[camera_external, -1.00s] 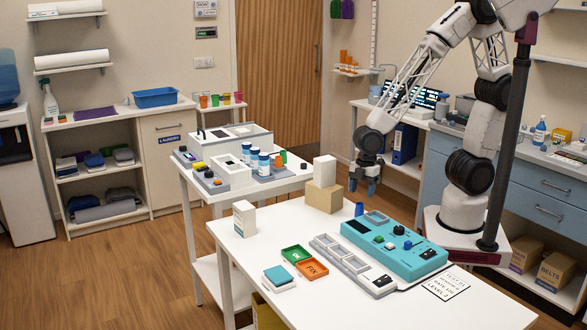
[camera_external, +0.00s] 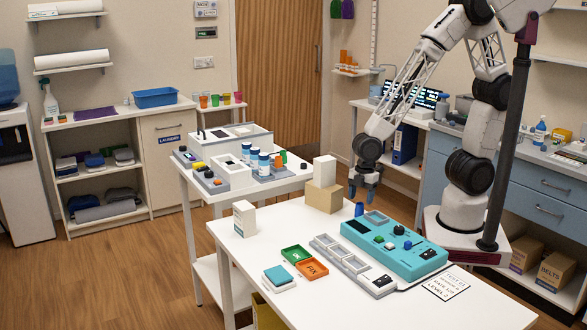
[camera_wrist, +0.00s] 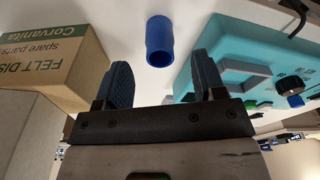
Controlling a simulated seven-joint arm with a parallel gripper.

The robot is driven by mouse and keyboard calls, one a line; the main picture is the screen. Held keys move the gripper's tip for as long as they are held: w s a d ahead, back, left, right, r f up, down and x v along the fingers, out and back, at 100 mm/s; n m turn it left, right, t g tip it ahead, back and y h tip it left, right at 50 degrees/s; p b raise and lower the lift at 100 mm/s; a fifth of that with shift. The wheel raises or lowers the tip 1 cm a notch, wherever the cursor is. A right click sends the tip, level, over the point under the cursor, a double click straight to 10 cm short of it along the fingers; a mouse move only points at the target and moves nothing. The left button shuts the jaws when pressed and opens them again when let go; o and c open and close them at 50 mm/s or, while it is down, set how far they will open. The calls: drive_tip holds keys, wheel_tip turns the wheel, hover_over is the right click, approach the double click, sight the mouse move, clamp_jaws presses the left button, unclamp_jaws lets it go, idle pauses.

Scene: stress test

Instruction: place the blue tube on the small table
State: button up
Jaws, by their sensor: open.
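The blue tube (camera_external: 359,209) stands upright on the white front table (camera_external: 225,235), just beyond the teal panel. In the wrist view the blue tube (camera_wrist: 160,42) lies ahead of my fingertips, centred between them, with its open round end towards me. My gripper (camera_external: 363,193) hangs over the far edge of the front table, close to the tube. In the wrist view my gripper (camera_wrist: 161,75) is open, with nothing between its dark ribbed fingers. A smaller white table (camera_external: 205,200) stands behind and to the left, carrying jars and trays.
The teal panel (camera_external: 395,245) is right of the tube, and a cardboard box (camera_external: 324,198) with a white box on top is left of it. A small white carton (camera_external: 244,219), green and orange trays (camera_external: 313,269) and a grey rack (camera_external: 340,256) occupy the front table.

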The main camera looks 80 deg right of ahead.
sight(359, 204)
drive_tip(key=shift+w+a+f, duration=0.1)
drive_tip(key=shift+a+f, duration=0.1)
drive_tip(key=shift+f, duration=1.1)
drive_tip(key=shift+w+a+f, duration=0.1)
drive_tip(key=shift+a+f, duration=0.1)
drive_tip(key=shift+f, duration=1.05)
drive_tip(key=c, duration=1)
drive_tip(key=shift+r, duration=0.15)
drive_tip(key=shift+r, duration=0.75)
wheel_tip(359, 204, up, 2)
drive_tip(key=s+d, duration=0.2)
drive_tip(key=s, duration=0.2)
drive_tip(key=s+d, duration=0.3)
drive_tip(key=s, duration=0.2)
drive_tip(key=s+d+r, duration=0.1)
drive_tip(key=s+d, duration=0.1)
drive_tip(key=s, duration=0.3)
drive_tip(key=shift+d+r, duration=0.1)
drive_tip(key=shift+d, duration=0.2)
